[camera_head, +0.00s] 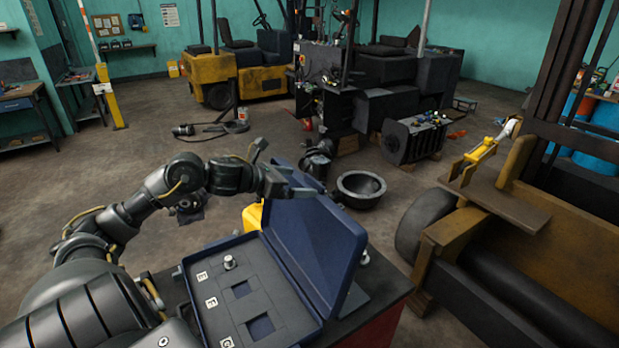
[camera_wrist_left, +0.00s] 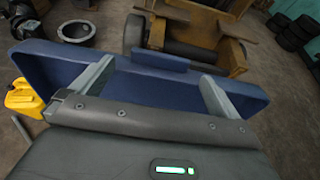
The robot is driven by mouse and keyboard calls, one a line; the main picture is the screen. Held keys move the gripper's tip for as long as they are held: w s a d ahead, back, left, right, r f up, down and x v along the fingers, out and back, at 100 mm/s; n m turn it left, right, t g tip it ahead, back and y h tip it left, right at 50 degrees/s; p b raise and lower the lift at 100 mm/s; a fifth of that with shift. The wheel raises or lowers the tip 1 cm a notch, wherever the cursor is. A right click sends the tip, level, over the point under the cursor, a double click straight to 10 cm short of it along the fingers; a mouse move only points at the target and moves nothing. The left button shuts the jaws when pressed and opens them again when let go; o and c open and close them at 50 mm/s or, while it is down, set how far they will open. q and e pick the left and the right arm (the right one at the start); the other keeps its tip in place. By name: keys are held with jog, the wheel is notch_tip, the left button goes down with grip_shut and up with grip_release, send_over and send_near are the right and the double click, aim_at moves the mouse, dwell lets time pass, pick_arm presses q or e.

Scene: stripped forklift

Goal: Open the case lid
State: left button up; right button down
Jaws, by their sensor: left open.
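The blue case (camera_head: 212,318) is open on a dark-topped surface in front of me. Its lid (camera_head: 318,240) stands raised on the right side, steeply tilted. The grey insert (camera_head: 262,282) shows lettered labels, square recesses and a small metal piece (camera_head: 229,262). My left gripper (camera_head: 282,168) is open at the lid's upper far corner. In the left wrist view, the lid (camera_wrist_left: 150,88) spans beyond my spread left fingers (camera_wrist_left: 157,78). I cannot tell whether they touch it. My right gripper is not in view.
A yellow object (camera_head: 252,217) stands behind the case. A dark round bowl-like part (camera_head: 361,189) lies on the floor beyond the lid. A yellow-brown forklift part (camera_head: 500,205) fills the right. Open floor lies left of my arm.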

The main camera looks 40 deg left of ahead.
aim_at(313, 183)
pick_arm(q)
jog(key=p+x, duration=0.1)
jog(key=x, duration=0.2)
jog(key=shift+w+r+p, duration=0.15)
jog(key=shift+p, duration=0.15)
jog(key=shift+w+d+f, duration=0.3)
jog(key=shift+w+f, duration=0.15)
jog(key=shift+w, duration=0.15)
